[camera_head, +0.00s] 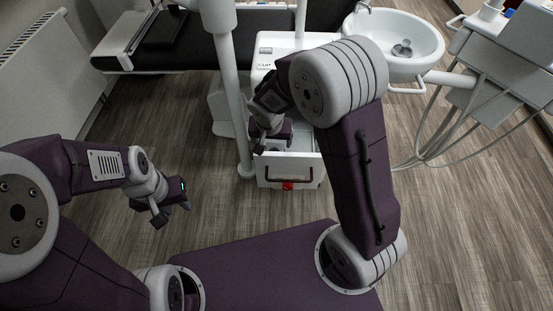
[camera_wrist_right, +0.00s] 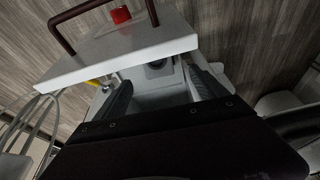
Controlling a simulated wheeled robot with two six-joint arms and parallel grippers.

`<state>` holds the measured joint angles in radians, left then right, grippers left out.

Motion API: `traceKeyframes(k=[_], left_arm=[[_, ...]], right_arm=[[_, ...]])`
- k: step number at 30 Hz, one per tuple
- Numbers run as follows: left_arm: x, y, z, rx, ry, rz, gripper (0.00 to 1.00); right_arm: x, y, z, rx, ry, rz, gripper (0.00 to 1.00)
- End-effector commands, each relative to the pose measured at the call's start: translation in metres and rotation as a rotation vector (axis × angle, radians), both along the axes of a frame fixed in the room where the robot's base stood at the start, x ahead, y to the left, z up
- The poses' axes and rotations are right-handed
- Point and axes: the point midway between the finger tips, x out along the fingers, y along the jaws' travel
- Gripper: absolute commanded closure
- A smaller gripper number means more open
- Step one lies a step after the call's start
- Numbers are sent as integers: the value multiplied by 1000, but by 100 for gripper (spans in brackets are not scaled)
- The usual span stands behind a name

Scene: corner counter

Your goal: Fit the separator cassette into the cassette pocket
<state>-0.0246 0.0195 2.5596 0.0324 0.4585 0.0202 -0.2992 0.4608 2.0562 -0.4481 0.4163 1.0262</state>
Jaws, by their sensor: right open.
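The white cabinet (camera_head: 296,58) has its front drawer (camera_head: 305,170) pulled out, with a dark bar handle and a red part on the front. My right gripper (camera_head: 272,143) points down into the open drawer, its fingers apart. In the right wrist view, its two dark fingers (camera_wrist_right: 163,95) stand on either side of a pale grey interior. A grey part with a round dark feature (camera_wrist_right: 158,68) shows between them; I cannot tell whether it is the separator cassette or the pocket. My left gripper (camera_head: 170,211) hangs over the floor at left, fingers apart and empty.
A white column (camera_head: 229,90) stands close to the left of the cabinet. A sink basin (camera_head: 395,40) is at the upper right, with hoses (camera_head: 450,130) hanging from a unit beside it. A radiator (camera_head: 45,70) is at far left. The floor (camera_head: 120,115) between is clear.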

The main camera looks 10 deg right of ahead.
Motion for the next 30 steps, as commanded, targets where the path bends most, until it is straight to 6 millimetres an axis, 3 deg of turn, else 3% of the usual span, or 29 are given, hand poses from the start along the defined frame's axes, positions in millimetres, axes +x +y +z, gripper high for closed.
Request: traceKeyframes(k=[4,10,14,22,30], left_arm=[[0,0,-3,0,0,0,64],[0,0,-16,0,0,0,64],[0,0,-16,0,0,0,64],[0,0,-36,0,0,0,64],[0,0,-36,0,0,0,64]], right_arm=[[1,-1,-6,0,2,0,18],[9,-4,-37,-1,3,-2,18],[11,-5,-40,0,1,-1,18],[20,-12,-85,-1,2,-2,18],[23,-13,-87,1,1,-1,18]])
